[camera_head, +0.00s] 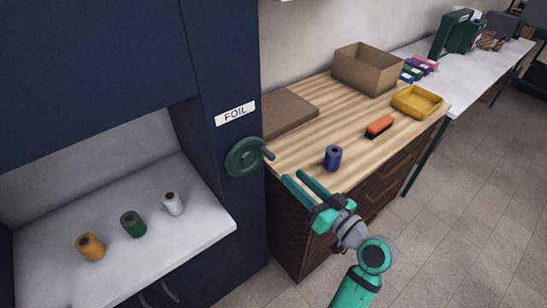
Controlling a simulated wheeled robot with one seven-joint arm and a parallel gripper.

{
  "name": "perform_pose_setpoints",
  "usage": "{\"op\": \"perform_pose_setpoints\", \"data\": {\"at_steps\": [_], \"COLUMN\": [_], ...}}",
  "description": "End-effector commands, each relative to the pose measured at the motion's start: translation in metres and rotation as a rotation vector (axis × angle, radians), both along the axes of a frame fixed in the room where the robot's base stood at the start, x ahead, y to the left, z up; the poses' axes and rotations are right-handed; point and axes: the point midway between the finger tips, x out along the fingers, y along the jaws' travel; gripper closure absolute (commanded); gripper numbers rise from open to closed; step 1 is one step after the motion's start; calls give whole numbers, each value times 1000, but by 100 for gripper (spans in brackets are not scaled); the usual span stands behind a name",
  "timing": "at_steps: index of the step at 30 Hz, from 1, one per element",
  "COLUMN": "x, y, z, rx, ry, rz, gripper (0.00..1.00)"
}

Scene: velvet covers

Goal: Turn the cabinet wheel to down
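The cabinet wheel (245,157) is a dark green disc on the side panel of the dark blue cabinet (222,60), under a white label (235,113) reading FOIL. A short handle sticks out from the wheel toward the right, roughly level. My gripper (293,177) is teal, with its two fingers apart and nothing visible between them. It is just right of and slightly below the wheel's handle, in front of the wooden counter's edge. The fingertips look apart from the handle, but the depth gap is hard to judge.
A wooden counter (290,152) stands right of the wheel, holding a blue roll (333,158), an orange brush (379,126), a yellow tray (416,102) and an open cardboard box (368,70). Several rolls stand on the white shelf (60,203) at left. Floor at right is clear.

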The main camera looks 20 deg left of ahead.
Motion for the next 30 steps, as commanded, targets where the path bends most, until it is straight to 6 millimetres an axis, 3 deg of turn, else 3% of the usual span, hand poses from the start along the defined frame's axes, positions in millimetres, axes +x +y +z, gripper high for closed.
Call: {"op": "perform_pose_setpoints", "data": {"at_steps": [5, 18, 30], "x": [8, 50, 63], "y": [10, 70, 86], "z": [1, 1, 1], "rx": [0, 0, -1], "ry": [-1, -2, -2], "rz": [5, 4, 1], "gripper": [65, 65, 65]}}
